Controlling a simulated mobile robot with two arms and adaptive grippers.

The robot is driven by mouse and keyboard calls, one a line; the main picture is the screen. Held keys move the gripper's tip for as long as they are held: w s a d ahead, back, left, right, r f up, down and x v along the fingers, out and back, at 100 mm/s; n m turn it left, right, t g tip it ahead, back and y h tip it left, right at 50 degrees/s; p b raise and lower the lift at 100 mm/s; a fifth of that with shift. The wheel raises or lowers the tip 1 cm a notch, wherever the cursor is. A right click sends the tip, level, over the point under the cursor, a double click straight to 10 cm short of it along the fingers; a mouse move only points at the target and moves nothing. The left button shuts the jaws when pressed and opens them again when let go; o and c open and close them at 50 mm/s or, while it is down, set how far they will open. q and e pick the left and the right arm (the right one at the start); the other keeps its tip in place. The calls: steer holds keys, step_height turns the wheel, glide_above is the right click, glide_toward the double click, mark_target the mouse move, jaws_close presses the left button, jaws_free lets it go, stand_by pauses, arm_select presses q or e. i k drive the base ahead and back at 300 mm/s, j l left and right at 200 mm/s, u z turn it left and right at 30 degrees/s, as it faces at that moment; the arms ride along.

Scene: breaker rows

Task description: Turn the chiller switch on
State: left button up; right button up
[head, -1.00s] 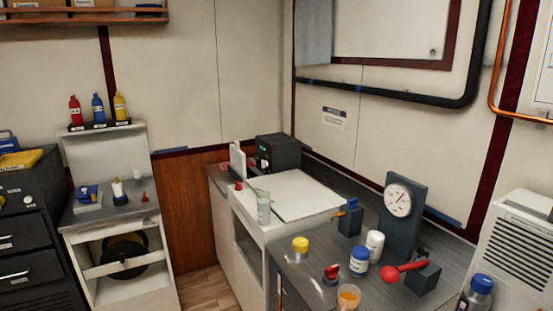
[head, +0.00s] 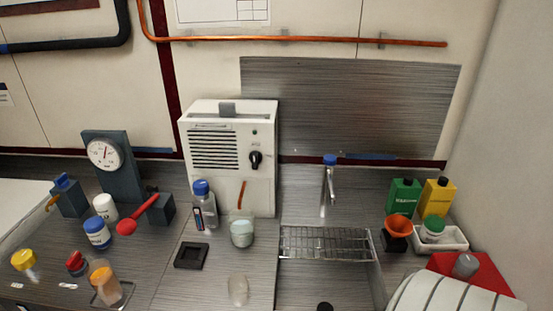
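A white box unit (head: 229,155) with dark louvres stands against the back wall, left of the sink area. A black rotary knob (head: 255,159) sits on the right side of its front face. I take this unit to be the chiller, but no readable label confirms it. The knob's pointer is too small for me to tell its setting.
A blue-capped bottle (head: 204,206) and a glass beaker (head: 242,232) stand in front of the unit. A red-handled lever (head: 145,209) and gauge stand (head: 112,165) are to its left.

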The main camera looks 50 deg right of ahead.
mark_target(255, 157)
steer(key=z, duration=1.15)
